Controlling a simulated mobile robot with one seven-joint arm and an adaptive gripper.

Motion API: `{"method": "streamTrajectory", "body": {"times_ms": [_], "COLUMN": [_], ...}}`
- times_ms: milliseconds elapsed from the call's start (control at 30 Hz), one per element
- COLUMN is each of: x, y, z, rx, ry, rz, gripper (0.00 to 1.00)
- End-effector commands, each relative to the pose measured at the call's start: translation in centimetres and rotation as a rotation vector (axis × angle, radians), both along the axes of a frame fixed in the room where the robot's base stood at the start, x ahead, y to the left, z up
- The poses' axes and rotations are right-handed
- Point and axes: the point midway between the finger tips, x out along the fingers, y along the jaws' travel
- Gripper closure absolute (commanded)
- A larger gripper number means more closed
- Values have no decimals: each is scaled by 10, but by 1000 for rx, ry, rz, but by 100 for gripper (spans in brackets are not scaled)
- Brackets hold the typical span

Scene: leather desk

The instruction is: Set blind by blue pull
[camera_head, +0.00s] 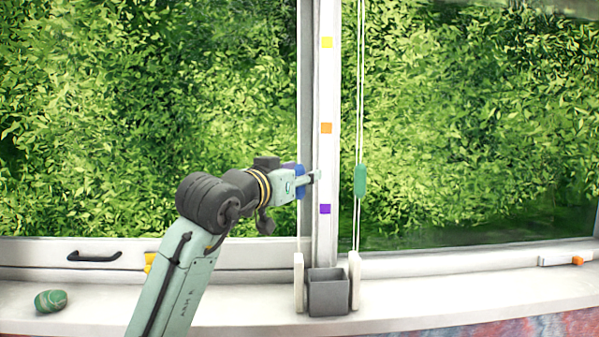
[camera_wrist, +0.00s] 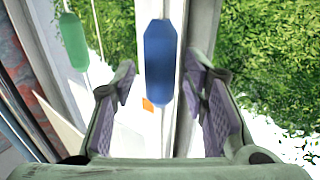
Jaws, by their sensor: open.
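The blue pull (camera_wrist: 160,60) is an elongated rounded piece. In the wrist view it lies between the two open fingers of my gripper (camera_wrist: 164,88), with gaps showing on both sides. In the head view the blue pull (camera_head: 299,168) is mostly hidden behind my gripper (camera_head: 315,177), which is at about its height. A green pull (camera_head: 360,181) hangs on a cord to the right; it also shows at the upper left of the wrist view (camera_wrist: 74,40). The white window post carries yellow (camera_head: 327,42), orange (camera_head: 326,128) and purple (camera_head: 325,209) markers. The blind itself is not visible.
A grey open box (camera_head: 328,292) stands on the sill between two white upright pieces (camera_head: 298,283) (camera_head: 354,280). A green striped stone (camera_head: 50,301) lies at left. A black handle (camera_head: 95,256) is on the frame.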

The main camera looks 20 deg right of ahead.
Motion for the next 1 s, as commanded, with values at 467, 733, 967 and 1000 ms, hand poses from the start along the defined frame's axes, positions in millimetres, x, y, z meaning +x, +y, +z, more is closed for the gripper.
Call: {"method": "streamTrajectory", "body": {"times_ms": [467, 733, 967, 1000], "x": [1, 1, 1, 1], "y": [0, 0, 0, 0], "z": [0, 0, 0, 0], "rx": [0, 0, -1, -1], "ry": [-1, -1, -1, -1], "rz": [1, 1, 1, 1], "gripper": [74, 92, 100, 100]}}
